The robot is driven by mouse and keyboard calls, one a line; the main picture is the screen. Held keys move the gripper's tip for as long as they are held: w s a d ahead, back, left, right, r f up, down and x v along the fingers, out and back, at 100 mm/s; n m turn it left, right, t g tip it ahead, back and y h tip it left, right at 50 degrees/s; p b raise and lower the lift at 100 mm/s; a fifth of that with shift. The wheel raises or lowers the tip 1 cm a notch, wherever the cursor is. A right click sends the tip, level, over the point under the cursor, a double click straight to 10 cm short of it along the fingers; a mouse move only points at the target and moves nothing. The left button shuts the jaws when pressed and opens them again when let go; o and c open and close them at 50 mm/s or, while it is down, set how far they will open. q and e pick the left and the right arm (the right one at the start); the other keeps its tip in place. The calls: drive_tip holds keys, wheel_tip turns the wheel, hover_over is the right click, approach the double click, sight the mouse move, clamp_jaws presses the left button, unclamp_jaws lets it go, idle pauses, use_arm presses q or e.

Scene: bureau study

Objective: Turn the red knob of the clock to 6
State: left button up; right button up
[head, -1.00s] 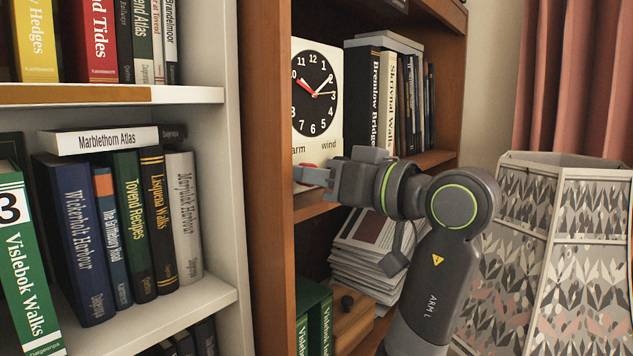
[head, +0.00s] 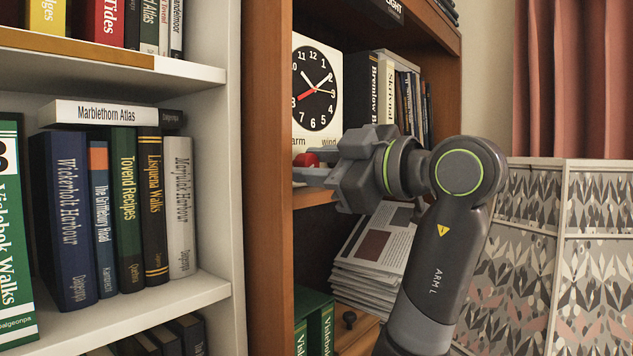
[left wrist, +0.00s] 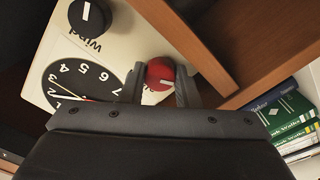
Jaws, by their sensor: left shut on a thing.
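The clock (head: 298,48) is a white box with a black dial. It stands on a shelf of the brown bookcase. My left gripper (head: 309,168) is shut on the red knob. In the left wrist view the red knob (left wrist: 160,72) is between the two fingers (left wrist: 160,84), with a white mark on its face. My right gripper is not in view.
A black knob (left wrist: 88,17) marked "Wind" is beside the red one. Books (head: 382,95) stand right of the clock. The bookcase's brown upright (head: 268,200) is close left of my fingertips. A paper stack (head: 375,255) lies below my gripper.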

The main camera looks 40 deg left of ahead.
use_arm(q)
drive_tip(key=n+b, duration=0.1)
drive_tip(key=n, duration=0.2)
drive_tip(key=shift+f, duration=0.15)
drive_tip(key=n+b, duration=0.2)
drive_tip(key=n, duration=0.1)
drive_tip(key=shift+n, duration=0.3)
drive_tip(key=n+b, duration=0.1)
drive_tip(key=n, duration=0.2)
drive_tip(key=shift+n, duration=1.3)
drive_tip(key=o, duration=0.9)
drive_tip(key=shift+o, duration=0.3)
